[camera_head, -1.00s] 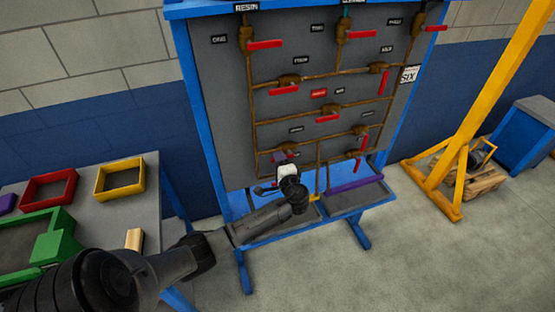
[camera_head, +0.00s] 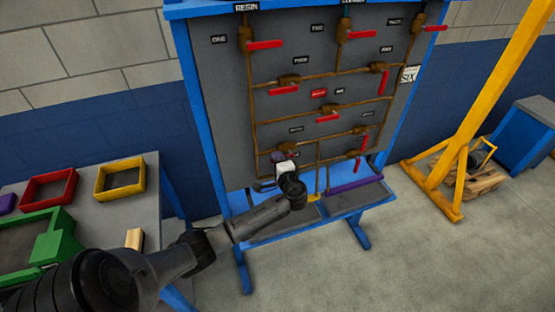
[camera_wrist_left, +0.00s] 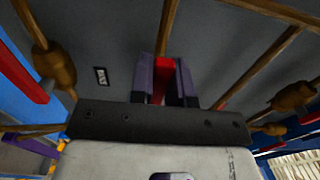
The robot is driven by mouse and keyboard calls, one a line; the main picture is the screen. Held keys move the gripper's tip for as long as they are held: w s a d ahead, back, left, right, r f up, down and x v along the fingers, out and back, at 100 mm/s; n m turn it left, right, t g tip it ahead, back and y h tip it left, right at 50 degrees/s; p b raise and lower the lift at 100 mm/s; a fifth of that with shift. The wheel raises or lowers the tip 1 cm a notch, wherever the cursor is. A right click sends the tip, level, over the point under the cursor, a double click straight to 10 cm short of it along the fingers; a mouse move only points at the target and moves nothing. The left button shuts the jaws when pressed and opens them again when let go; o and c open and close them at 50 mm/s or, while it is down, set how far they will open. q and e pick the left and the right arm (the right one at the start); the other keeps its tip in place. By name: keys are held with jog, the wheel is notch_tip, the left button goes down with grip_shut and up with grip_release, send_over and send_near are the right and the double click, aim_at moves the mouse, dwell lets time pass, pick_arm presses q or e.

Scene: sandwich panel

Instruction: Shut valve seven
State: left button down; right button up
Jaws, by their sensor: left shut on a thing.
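The grey valve panel (camera_head: 215,120) carries brown pipes, brass valves and red lever handles. My left gripper (camera_head: 279,157) is at the panel's lower left, in front of a valve that it mostly hides. In the left wrist view, the gripper's purple-sided fingers (camera_wrist_left: 162,78) are shut on a red valve handle (camera_wrist_left: 163,72), which stands between them. The small labels are too blurred for me to tell which valve is seven. My right gripper is not in view.
In the left wrist view, a brass valve (camera_wrist_left: 52,66) with a red handle (camera_wrist_left: 24,78) is at left, and another brass valve (camera_wrist_left: 295,96) at right. A blue-framed tray ledge (camera_head: 350,198) runs under the panel. A table with coloured trays (camera_head: 120,180) stands at left.

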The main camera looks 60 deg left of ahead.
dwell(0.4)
